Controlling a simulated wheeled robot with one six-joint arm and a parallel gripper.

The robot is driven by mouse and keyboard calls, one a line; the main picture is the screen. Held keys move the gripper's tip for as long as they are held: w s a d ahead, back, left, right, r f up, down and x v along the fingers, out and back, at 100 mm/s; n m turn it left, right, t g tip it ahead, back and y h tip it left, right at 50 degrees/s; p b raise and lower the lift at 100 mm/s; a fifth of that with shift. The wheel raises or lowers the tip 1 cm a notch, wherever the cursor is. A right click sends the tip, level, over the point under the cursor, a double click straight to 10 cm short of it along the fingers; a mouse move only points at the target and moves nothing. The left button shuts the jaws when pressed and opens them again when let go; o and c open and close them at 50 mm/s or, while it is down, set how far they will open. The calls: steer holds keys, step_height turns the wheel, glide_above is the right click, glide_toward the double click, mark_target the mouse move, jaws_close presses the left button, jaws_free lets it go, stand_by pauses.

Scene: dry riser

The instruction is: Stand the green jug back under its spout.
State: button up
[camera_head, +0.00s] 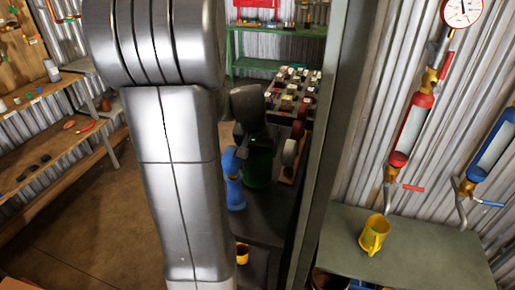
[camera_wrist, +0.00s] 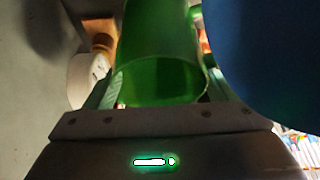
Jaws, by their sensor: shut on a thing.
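The green jug (camera_head: 258,170) is at the dark bench in the middle of the head view, below my gripper (camera_head: 255,143). In the wrist view the green jug (camera_wrist: 160,50) lies between the fingers of my gripper (camera_wrist: 160,92), which is shut on it. I cannot tell whether its base touches the bench. A blue jug (camera_head: 235,185) is close on its left in the head view; a large blue surface (camera_wrist: 265,50) fills the wrist view's right side. Red (camera_head: 410,130) and blue (camera_head: 495,145) spout tubes hang on the right wall. No green spout shows.
A yellow jug (camera_head: 374,235) stands on the grey-green shelf (camera_head: 420,255) under the wall tubes. A tall grey post (camera_head: 330,130) separates this shelf from the dark bench (camera_head: 265,220). Another yellow vessel (camera_head: 242,253) sits lower down. A rack of small items (camera_head: 292,95) lies behind my gripper.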

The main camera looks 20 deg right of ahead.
steer(key=shift+f, duration=0.15)
steer(key=o, duration=1.4)
